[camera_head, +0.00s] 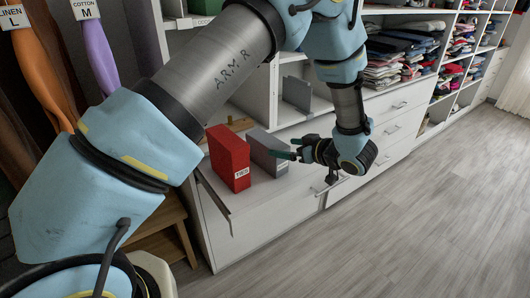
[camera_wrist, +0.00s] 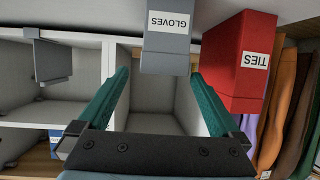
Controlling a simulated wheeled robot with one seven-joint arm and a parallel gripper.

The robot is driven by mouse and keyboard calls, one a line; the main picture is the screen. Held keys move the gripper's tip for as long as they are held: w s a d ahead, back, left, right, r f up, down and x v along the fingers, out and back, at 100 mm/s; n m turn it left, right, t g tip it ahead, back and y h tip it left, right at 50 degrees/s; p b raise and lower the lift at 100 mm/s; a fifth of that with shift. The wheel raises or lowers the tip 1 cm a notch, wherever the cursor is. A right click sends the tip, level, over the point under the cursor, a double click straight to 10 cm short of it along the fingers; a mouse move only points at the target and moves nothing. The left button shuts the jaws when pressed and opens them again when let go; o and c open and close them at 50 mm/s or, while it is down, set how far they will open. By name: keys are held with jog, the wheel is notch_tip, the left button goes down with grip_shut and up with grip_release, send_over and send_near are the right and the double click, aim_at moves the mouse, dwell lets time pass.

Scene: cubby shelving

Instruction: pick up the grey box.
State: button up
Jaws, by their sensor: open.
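The grey box (camera_head: 262,146) stands upright on the white counter, just right of a red box in the head view. In the wrist view the grey box (camera_wrist: 167,45) carries a GLOVES label that reads upside down. My gripper (camera_head: 287,149) is at the right side of the grey box in the head view. In the wrist view its two teal fingers (camera_wrist: 160,76) are apart, and the box's near end appears between and just beyond their tips. Nothing is held. Whether a finger touches the box cannot be told.
The red box (camera_head: 229,158), labelled TIES, stands close beside the grey box; it also shows in the wrist view (camera_wrist: 241,62). A grey divider (camera_head: 297,94) stands in the shelf behind. Folded clothes (camera_head: 385,62) fill the shelves to the right. The wooden floor (camera_head: 400,220) is clear.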

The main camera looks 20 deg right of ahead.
aim_at(267, 145)
jog(key=p+x, duration=0.2)
jog(key=x, duration=0.7)
jog(key=shift+a+f, duration=0.1)
jog(key=shift+a, duration=0.05)
jog(key=c, duration=1.4)
jog(key=shift+c, duration=0.8)
